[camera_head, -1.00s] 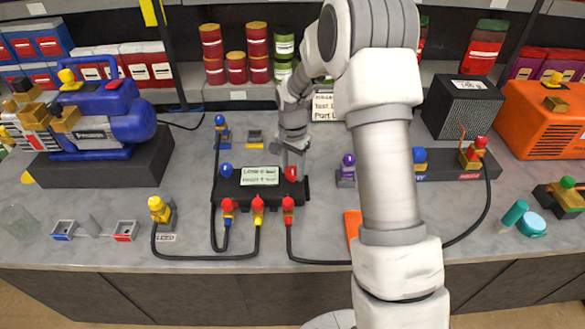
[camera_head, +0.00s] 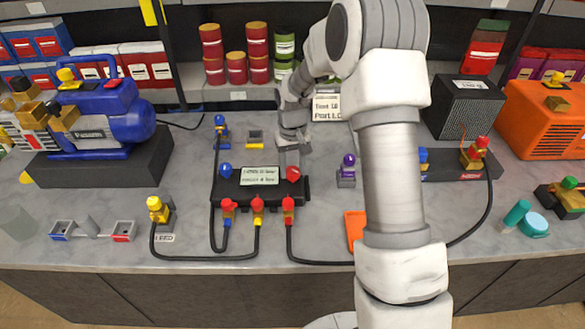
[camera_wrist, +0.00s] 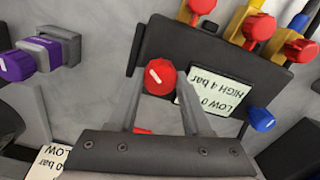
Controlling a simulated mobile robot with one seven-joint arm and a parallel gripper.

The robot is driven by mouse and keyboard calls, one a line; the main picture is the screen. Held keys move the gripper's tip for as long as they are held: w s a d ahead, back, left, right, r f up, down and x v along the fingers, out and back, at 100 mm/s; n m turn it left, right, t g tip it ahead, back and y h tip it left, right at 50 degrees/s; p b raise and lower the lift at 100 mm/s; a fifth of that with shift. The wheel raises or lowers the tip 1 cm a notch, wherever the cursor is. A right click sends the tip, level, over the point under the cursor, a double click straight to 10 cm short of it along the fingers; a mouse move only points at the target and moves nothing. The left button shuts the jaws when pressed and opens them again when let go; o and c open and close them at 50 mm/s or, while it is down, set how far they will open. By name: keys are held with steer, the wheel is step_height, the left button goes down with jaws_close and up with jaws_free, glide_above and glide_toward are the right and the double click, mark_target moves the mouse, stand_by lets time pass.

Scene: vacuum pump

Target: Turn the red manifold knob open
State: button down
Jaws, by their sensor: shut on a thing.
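The black manifold (camera_head: 232,190) lies on the grey bench, with a label on its top face. Its red knob (camera_head: 293,173) is at the right end and its blue knob (camera_head: 225,170) at the left end. My gripper (camera_head: 292,160) comes down from behind onto the red knob. In the wrist view, the red knob (camera_wrist: 160,76) shows a slanted white mark and sits between the two fingertips of my gripper (camera_wrist: 161,88), which is shut on it. The blue knob (camera_wrist: 262,119) is clear of the fingers. My fingers hide part of the manifold's edge.
Red-capped hose fittings (camera_head: 257,204) line the manifold's front, with black hoses running over the bench. A purple knob (camera_head: 347,164) stands to the right. A blue pump (camera_head: 100,125) is at the left and an orange unit (camera_head: 545,120) at the right.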

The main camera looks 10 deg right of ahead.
mark_target(292, 170)
steer(key=n, duration=0.3)
steer(key=shift+n, duration=0.4)
steer(key=shift+n+p, duration=0.3)
steer(key=shift+n, duration=1.5)
steer(key=shift+c, duration=1.7)
jaws_free()
step_height(292, 170, up, 18)
steer(key=shift+f+p, duration=0.25)
steer(key=shift+p, duration=0.15)
